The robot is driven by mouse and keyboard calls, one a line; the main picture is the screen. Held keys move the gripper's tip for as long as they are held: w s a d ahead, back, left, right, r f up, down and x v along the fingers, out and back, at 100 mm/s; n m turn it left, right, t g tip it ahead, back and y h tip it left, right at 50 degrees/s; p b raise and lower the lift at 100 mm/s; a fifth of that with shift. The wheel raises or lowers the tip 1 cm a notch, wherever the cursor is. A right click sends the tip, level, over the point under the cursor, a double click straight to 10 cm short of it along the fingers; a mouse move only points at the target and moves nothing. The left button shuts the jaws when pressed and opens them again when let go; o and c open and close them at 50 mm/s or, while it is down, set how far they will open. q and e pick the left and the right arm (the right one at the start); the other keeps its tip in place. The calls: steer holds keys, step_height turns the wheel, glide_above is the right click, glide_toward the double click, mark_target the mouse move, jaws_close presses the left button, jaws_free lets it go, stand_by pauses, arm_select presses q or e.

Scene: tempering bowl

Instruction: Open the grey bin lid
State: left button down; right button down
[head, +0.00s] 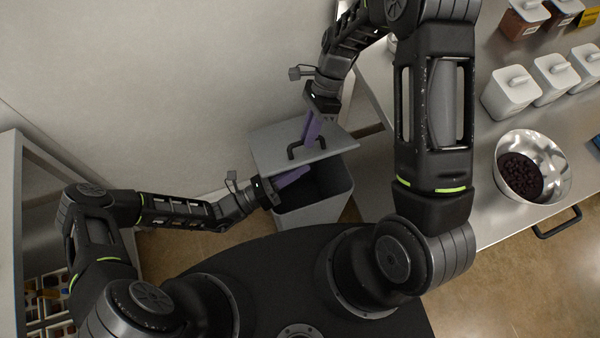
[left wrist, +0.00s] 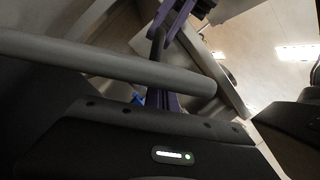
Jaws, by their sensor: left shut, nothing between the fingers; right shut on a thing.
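The grey bin (head: 313,213) stands on the floor beside the counter. Its dark inside shows below the raised, tilted grey lid (head: 270,146). A black handle (head: 292,151) is on the lid's top face. My right gripper (head: 308,140) comes from above, its purple fingers shut on the handle. My left gripper (head: 304,170) is shut and empty, its purple fingers at the lid's lower edge over the left part of the bin opening. Whether they touch the lid I cannot tell. The left wrist view is close and partly blocked by dark parts; purple fingers show there.
A metal counter (head: 470,190) on the right holds a steel bowl (head: 557,172) of dark pieces and several white lidded containers (head: 510,92). A wall is behind the bin. A shelf unit (head: 12,200) stands at far left.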

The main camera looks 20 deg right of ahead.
steer(key=c, duration=1.8)
jaws_free()
steer(key=shift+w+f, duration=0.2)
steer(key=shift+w, duration=0.3)
steer(key=shift+o, duration=1.3)
steer(key=shift+w+d+f, duration=0.1)
steer(key=shift+w, duration=0.1)
steer(key=shift+o, duration=0.4)
arm_select(q)
steer(key=shift+w+f, duration=0.1)
steer(key=shift+w, duration=0.2)
arm_select(e)
steer(key=shift+s, duration=0.15)
steer(key=shift+d, duration=0.1)
steer(key=v, duration=1.2)
steer(key=shift+s, duration=0.1)
